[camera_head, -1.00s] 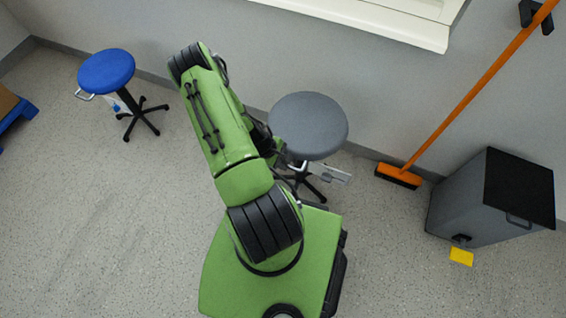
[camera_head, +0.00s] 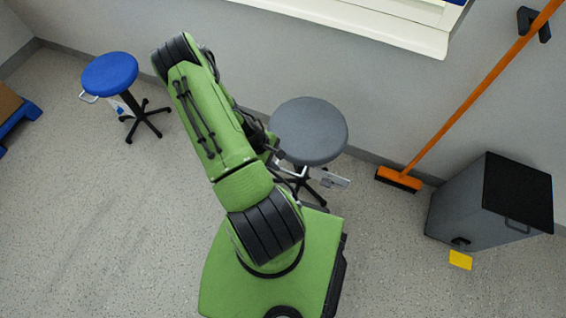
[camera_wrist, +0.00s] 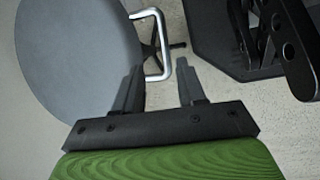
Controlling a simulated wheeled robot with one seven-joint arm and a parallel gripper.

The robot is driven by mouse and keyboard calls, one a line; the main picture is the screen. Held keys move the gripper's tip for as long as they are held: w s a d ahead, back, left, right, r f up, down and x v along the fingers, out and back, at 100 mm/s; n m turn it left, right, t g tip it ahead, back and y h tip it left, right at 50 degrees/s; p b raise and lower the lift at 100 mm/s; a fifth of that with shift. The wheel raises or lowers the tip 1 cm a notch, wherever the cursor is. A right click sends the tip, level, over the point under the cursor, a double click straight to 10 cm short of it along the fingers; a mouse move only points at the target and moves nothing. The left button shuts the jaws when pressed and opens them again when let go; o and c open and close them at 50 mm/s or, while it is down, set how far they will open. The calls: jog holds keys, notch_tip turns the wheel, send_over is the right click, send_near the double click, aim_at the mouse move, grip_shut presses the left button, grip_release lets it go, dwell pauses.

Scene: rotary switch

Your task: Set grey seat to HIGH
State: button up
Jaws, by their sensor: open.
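The grey seat (camera_head: 309,131) is a round stool on a black star base, standing near the wall in the head view. It fills the left of the wrist view (camera_wrist: 75,50). A bent silver handle (camera_wrist: 163,45) sticks out from beside its edge. My gripper (camera_wrist: 158,66) is open, its two dark fingers apart. In the wrist view the handle's lower bend shows between the fingertips; I cannot tell whether they touch it. In the head view my arm partly hides the gripper at the seat's lower left edge. A pale plate (camera_head: 334,179) shows below the seat; its markings are unreadable.
A blue stool (camera_head: 110,73) with a similar handle stands at left. An orange broom (camera_head: 398,179) leans on the wall to the right, beside a dark grey cabinet (camera_head: 466,220). A yellow piece (camera_head: 460,260) is by the cabinet.

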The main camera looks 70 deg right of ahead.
jog(key=p+v, duration=0.2)
jog(key=v, duration=0.8)
